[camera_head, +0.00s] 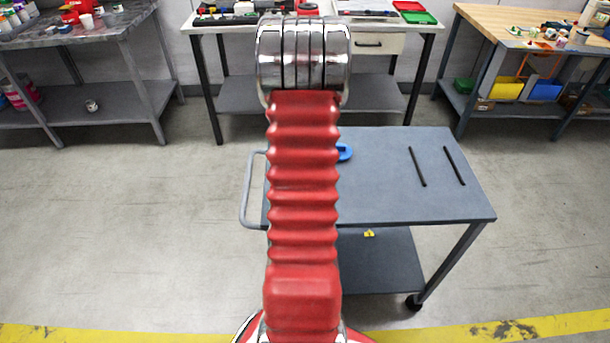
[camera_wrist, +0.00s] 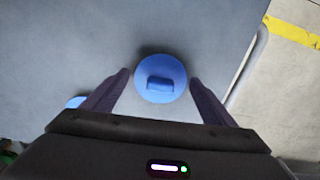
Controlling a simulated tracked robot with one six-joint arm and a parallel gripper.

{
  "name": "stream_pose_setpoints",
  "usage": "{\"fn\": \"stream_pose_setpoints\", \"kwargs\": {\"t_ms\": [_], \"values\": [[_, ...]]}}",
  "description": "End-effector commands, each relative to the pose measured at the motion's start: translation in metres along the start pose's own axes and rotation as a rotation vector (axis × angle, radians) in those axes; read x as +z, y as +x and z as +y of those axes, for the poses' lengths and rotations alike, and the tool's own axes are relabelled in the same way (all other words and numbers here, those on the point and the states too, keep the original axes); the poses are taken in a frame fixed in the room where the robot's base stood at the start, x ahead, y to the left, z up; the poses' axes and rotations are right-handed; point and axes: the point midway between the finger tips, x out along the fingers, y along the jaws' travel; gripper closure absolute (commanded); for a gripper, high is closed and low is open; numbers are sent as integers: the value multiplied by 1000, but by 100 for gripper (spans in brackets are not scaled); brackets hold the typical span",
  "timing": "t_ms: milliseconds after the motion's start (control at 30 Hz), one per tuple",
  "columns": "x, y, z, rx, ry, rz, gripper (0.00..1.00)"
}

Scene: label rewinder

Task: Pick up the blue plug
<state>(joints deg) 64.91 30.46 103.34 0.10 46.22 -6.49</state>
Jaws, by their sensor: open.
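The blue plug (camera_wrist: 160,72) is a round blue disc with a raised grip bar, lying on the grey cart top in the wrist view. My gripper (camera_wrist: 160,76) is open, with its two dark fingers to the left and right of the plug. In the wrist view the plug appears between the fingertips, with gaps on both sides; I cannot tell the height between them. In the head view my red arm hides most of this area, and only part of a blue thing (camera_head: 344,152) shows at the arm's right edge.
The grey cart (camera_head: 385,190) has two black rods (camera_head: 417,167) at its right and a handle (camera_head: 248,195) at its left. Another blue piece (camera_wrist: 75,102) lies left of my fingers. A small yellow item (camera_head: 369,233) is on the lower shelf. Cluttered benches stand behind.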

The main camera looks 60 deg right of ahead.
Motion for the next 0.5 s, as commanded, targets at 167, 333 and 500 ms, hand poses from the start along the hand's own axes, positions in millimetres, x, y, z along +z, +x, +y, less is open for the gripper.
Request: {"fn": "stream_pose_setpoints", "kwargs": {"t_ms": [167,333,500], "values": [[0,0,0,0,0,0,21],[0,-1,0,0,0,0,21],[0,-1,0,0,-1,0,26]]}}
